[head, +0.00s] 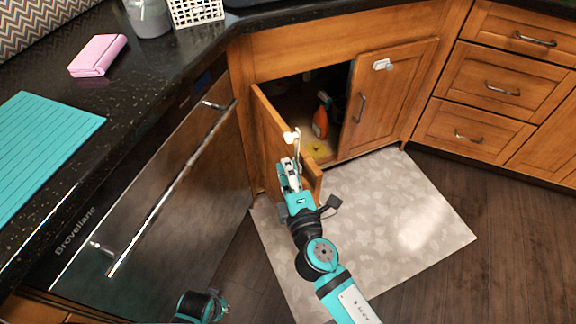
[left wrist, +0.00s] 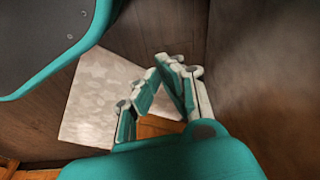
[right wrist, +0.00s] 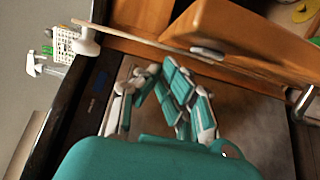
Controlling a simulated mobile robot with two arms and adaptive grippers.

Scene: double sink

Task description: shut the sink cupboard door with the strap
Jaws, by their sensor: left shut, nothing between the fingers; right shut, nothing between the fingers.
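The left sink cupboard door (head: 268,122) stands open, swung out toward me. A white strap piece (head: 291,138) shows at this door, just beyond my right gripper (head: 288,168). The right cupboard door (head: 385,100) looks closed and carries a white fitting (head: 382,64). My left gripper (left wrist: 170,64) is shut and empty, low over the floor.
The open cupboard shows an orange bottle (head: 321,122) and a yellow item (head: 317,149). A dishwasher (head: 150,205) with a bar handle stands left of the door. A pale mat (head: 400,215) covers the floor in front. Drawers (head: 497,85) are at the right.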

